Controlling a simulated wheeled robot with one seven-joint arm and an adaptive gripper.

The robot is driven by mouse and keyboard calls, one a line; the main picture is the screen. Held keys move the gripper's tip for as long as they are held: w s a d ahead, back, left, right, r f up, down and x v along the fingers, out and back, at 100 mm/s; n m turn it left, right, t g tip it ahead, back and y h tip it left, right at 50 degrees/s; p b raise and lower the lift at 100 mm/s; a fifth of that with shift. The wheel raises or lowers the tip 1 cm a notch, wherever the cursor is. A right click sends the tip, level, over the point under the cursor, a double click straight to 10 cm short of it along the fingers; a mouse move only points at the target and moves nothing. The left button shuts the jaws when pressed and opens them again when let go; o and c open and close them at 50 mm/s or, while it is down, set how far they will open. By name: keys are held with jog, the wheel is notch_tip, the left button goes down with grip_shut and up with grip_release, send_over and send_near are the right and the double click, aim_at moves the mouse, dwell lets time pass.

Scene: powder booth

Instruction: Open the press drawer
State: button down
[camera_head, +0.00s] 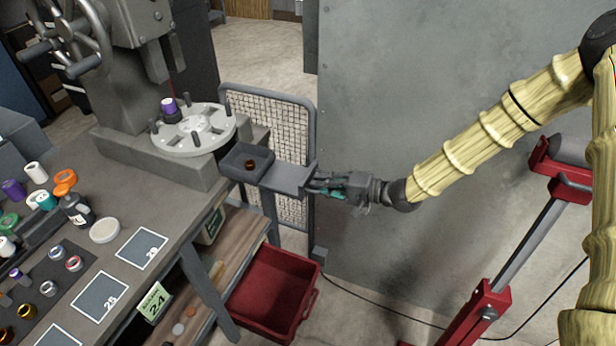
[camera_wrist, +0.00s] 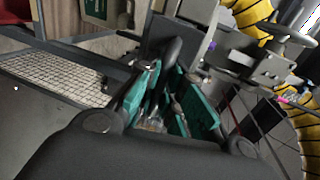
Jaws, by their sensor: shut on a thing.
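The press (camera_head: 140,80) stands on the bench with a round pale turntable. The grey press drawer (camera_head: 287,179) sticks out to the right of the press base, beside a shallow tray part (camera_head: 236,158) holding a small brown ring (camera_head: 250,164). I cannot tell whether drawer and tray part are one piece. My gripper (camera_head: 318,184), with teal fingers, is at the drawer's right end, shut on its handle. In the wrist view, the fingers (camera_wrist: 165,108) close around a dark upright handle (camera_wrist: 173,54); the grip itself is partly hidden.
A wire-mesh guard (camera_head: 268,118) stands close behind the drawer. A red bin (camera_head: 272,293) is below on the floor. A red stand (camera_head: 490,290) is at the right. The bench (camera_head: 165,190) holds several small rings and bottles. Floor right of the bin is partly clear.

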jog(key=shift+s+d, duration=0.15)
jog(key=shift+d, duration=0.3)
jog(key=c, duration=1.8)
grip_release()
jog(key=v, duration=1.2)
jog(key=shift+f, duration=0.1)
